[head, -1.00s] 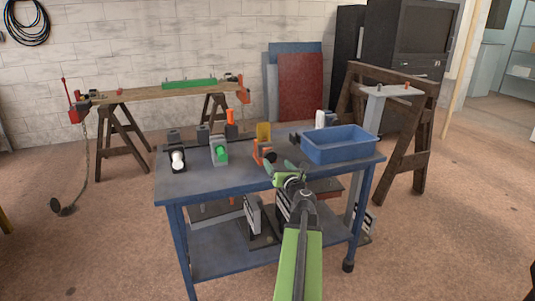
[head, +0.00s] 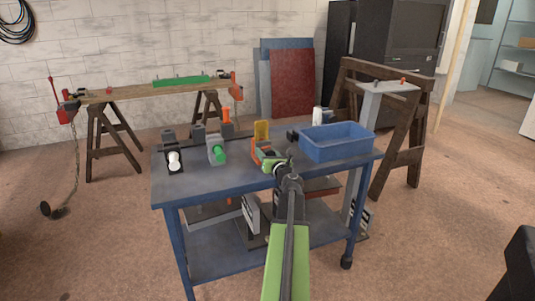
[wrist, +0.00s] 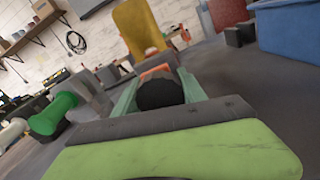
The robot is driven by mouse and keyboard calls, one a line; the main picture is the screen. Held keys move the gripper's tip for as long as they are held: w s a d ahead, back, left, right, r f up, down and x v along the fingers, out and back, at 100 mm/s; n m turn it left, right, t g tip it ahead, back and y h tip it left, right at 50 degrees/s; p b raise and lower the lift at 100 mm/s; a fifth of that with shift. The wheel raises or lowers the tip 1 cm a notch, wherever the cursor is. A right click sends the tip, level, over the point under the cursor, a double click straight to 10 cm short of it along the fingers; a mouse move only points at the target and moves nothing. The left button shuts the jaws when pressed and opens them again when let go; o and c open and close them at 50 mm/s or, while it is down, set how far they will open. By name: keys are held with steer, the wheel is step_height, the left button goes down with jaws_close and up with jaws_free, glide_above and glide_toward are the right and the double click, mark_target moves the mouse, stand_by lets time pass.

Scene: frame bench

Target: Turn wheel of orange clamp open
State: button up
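The orange clamp (head: 257,151) stands on the blue bench, left of the blue bin. My gripper (head: 276,163) is right at its near side and hides part of it. In the wrist view, a round black wheel (wrist: 158,94) sits between my gripper's two pale green fingers (wrist: 160,98), with an orange part of the clamp (wrist: 155,71) just behind it. The fingers are spread, one on each side of the wheel. I cannot make out firm contact on either side.
A clamp with a green wheel (head: 218,153) and one with a white wheel (head: 174,160) stand to the left. A yellow piece (head: 262,131) rises behind the orange clamp. The blue bin (head: 338,150) is close on the right. The bench's front left (head: 215,184) is clear.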

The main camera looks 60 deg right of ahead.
steer(key=c, duration=0.8)
steer(key=n, duration=0.3)
steer(key=o, duration=1.4)
steer(key=shift+s, duration=0.1)
